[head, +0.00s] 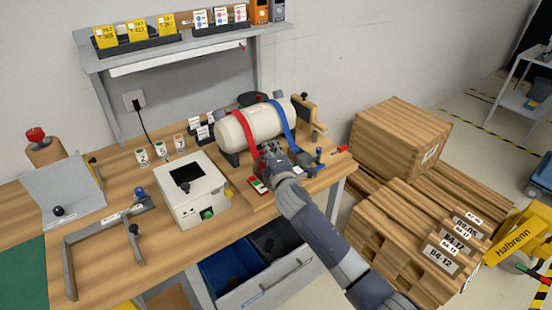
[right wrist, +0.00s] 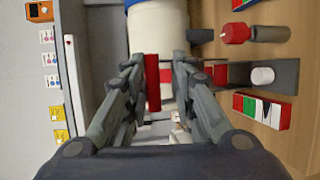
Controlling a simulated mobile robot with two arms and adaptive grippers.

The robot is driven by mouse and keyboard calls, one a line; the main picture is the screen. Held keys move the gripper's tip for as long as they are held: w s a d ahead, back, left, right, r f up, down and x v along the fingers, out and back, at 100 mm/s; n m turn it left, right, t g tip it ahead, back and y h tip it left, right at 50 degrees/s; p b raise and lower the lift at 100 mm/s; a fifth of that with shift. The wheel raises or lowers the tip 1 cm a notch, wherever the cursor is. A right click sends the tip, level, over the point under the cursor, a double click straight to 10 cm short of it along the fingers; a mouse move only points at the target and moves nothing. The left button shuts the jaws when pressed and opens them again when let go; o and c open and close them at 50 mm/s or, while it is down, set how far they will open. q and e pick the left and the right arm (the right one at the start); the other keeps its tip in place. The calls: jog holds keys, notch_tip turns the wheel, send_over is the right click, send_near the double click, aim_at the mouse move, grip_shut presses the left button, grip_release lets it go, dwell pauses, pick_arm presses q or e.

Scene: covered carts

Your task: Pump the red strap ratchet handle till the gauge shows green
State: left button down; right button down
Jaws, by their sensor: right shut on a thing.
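A cream cylinder (head: 262,122) lies on the wooden bench with a red strap (head: 243,131) and a blue strap (head: 282,126) around it. My right gripper (head: 270,158) is at the red strap's ratchet, in front of the cylinder, and is shut on the red strap ratchet handle, mostly hidden by the fingers. In the right wrist view the fingers (right wrist: 160,75) straddle the area, with the red strap (right wrist: 152,83) between them. A gauge (right wrist: 262,110) with green, white and red bands is beside them; its dark mark is near the middle, exact reading unclear. My left gripper is not in view.
A red-tipped handle (head: 342,149) sticks out right of the cylinder. A white box (head: 190,190) with a dark screen stands left of my arm. An open drawer (head: 265,285) lies below the bench edge. Wooden crates (head: 400,140) stand to the right.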

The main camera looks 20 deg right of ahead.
jog(key=shift+w+a+r, duration=0.25)
jog(key=shift+w+r, duration=0.15)
jog(key=shift+w, duration=0.2)
jog(key=shift+f, duration=0.25)
jog(key=c, duration=1.6)
grip_release()
jog(key=shift+f, duration=0.1)
jog(key=shift+c, duration=0.2)
jog(key=shift+w+f, duration=0.1)
jog(key=shift+w, duration=0.1)
jog(key=shift+s, duration=0.1)
jog(key=s+r, duration=0.2)
jog(key=s, duration=0.9)
jog(key=shift+s+a+r, duration=0.2)
jog(key=shift+s+a, duration=0.1)
